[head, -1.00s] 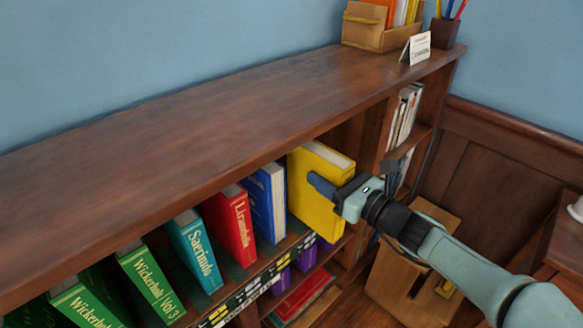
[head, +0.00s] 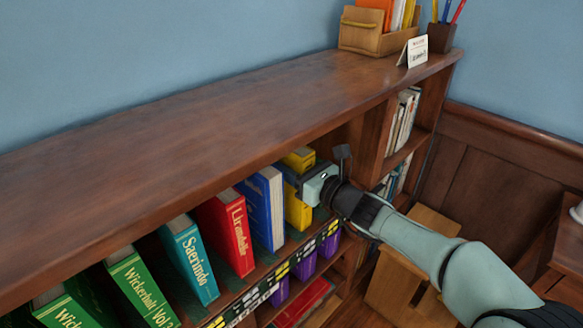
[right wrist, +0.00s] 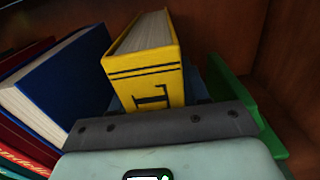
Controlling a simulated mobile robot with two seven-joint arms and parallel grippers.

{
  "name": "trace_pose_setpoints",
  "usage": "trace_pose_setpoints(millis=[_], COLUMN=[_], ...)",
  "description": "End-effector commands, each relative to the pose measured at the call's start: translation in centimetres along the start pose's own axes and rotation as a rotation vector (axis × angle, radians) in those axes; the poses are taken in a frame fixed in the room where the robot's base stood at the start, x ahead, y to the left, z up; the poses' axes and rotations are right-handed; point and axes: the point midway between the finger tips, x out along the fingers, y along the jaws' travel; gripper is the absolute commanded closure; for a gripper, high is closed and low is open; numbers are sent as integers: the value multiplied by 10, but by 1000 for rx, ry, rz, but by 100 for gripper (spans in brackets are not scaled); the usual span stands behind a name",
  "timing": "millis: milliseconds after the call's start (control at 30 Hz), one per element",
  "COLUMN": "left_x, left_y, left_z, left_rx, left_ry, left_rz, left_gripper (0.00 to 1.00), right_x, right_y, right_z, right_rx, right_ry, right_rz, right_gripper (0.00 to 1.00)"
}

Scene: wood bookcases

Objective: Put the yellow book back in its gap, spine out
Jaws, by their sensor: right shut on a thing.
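The blue book (right wrist: 62,88) is on the left in the wrist view, with a narrow dark space between. My left gripper is not in view.
Red (head: 227,231), teal (head: 190,259) and green (head: 143,289) books stand to the left. A green bookend-like piece (right wrist: 240,100) is right of the yellow book. An upright divider (head: 374,140) and the overhanging top (head: 200,130) bound the shelf.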

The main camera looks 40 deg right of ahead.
Motion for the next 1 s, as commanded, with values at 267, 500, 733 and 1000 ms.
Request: trace_pose_setpoints(millis=[267, 500, 733, 1000], left_x=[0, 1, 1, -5], left_y=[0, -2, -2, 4], left_z=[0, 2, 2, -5], left_rx=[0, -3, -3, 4], left_ry=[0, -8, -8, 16], left_rz=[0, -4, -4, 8], left_gripper=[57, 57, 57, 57], right_x=[-1, -1, -1, -22], right_y=[1, 0, 0, 0], right_z=[4, 0, 0, 3], right_rx=[-2, -1, -1, -2], right_ry=[-10, -2, -2, -2], right_rz=[2, 1, 1, -1], right_gripper=[100, 30, 30, 30])
